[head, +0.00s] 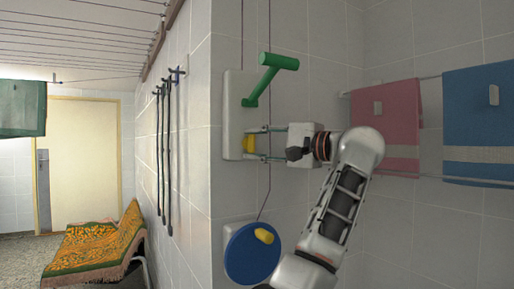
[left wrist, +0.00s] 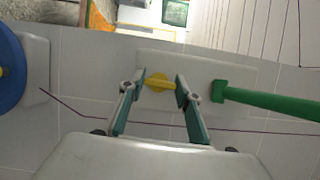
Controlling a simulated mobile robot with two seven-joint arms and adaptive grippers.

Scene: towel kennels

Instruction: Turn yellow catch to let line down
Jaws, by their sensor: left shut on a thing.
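The yellow catch (head: 249,143) sits low on a pale plate (head: 233,88) on the tiled wall, under a green handle (head: 270,78). My left gripper (head: 258,144) reaches it from the right and is shut on the catch. In the left wrist view the catch (left wrist: 158,84) lies between the two fingertips (left wrist: 161,88), and the fingers partly hide the plate. The green handle (left wrist: 270,100) is right of the fingers there. A thin dark line (head: 265,190) runs down the wall to a blue wheel (head: 250,254) with a yellow knob. My right gripper is out of view.
A pink towel (head: 386,116) and a blue towel (head: 478,110) hang on rails at the right. Dark leads (head: 167,140) hang from hooks left of the wall corner. An orange patterned towel (head: 95,252) lies low at the left, and a green cloth (head: 22,108) hangs at the far left.

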